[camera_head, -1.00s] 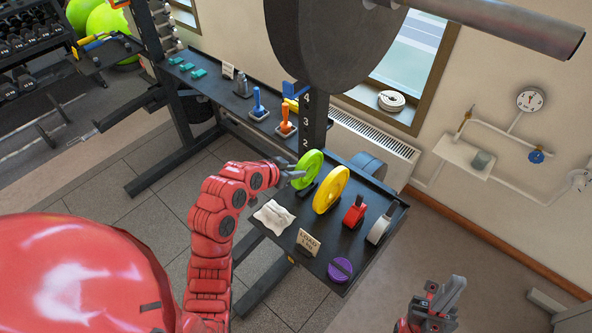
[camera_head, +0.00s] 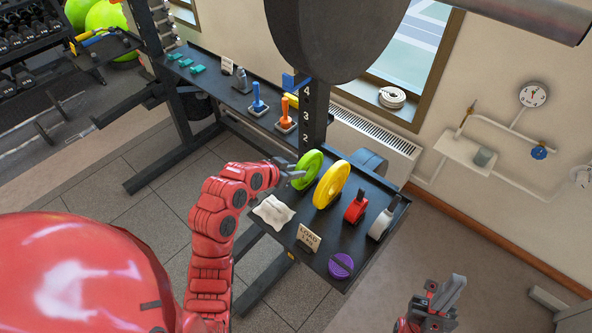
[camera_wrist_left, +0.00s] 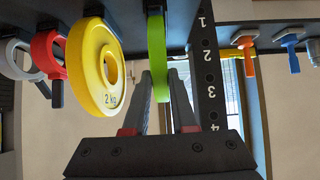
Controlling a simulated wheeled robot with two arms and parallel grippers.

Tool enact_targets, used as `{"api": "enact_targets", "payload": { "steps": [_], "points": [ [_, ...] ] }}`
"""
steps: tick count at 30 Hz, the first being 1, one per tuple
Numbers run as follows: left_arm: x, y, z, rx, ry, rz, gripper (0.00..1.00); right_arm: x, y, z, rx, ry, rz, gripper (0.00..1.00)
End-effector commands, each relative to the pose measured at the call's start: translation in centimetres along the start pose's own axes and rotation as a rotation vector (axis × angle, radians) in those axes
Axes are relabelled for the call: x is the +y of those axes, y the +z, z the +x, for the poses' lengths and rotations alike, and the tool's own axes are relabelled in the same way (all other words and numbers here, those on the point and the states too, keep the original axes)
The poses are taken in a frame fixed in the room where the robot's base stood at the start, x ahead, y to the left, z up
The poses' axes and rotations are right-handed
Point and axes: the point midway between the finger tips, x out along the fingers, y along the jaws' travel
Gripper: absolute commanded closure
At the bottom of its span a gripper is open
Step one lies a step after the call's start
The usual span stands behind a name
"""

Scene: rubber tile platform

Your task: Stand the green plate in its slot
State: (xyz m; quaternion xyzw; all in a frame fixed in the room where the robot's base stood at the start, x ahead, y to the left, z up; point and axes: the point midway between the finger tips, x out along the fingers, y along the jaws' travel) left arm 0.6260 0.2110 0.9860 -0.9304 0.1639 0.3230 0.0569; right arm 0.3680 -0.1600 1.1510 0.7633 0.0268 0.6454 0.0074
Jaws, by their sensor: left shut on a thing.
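The green plate (camera_head: 308,170) stands upright, edge-on in the left wrist view (camera_wrist_left: 158,50). My left gripper (camera_head: 290,174) is shut on its rim; the wrist view shows one finger on each side (camera_wrist_left: 160,88). That view is upside down, and the plate's lower edge meets a dark holder (camera_wrist_left: 153,5) on the shelf. I cannot tell how deep it sits in the slot. The yellow 2 kg plate (camera_head: 331,184) stands upright beside it, apart from the gripper. My right gripper (camera_head: 443,297) is away from the shelf at lower right; its finger gap is unclear.
The numbered post (camera_head: 314,122) rises close behind the green plate.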

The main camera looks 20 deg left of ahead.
Motion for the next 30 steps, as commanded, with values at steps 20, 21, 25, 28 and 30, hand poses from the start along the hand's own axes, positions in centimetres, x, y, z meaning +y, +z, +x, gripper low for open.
{"api": "enact_targets", "payload": {
  "steps": [20, 21, 25, 28, 30],
  "points": [
    [0.0, 0.5, 0.5, 0.002, 0.0, 0.001, 0.4, 0.0, 0.1, -0.6, 0.0, 0.0, 0.0, 1.0],
    [0.0, 0.5, 0.5, 0.002, 0.0, 0.001, 0.4, 0.0, 0.1, -0.6, 0.0, 0.0, 0.0, 1.0],
    [0.0, 0.7, 0.5, 0.0, -0.001, 0.0, 0.4, 0.0, 0.1, -0.7, 0.0, 0.0, 0.0, 1.0],
    [-0.1, 0.7, -0.1, 0.002, -0.002, -0.001, 0.4, -0.1, 0.2, -1.0, 0.0, 0.0, 0.0, 1.0],
    [-0.1, 0.7, -0.8, 0.004, -0.002, -0.001, 0.4, -0.1, 0.2, -1.3, 0.0, 0.0, 0.0, 1.0]
  ]
}}
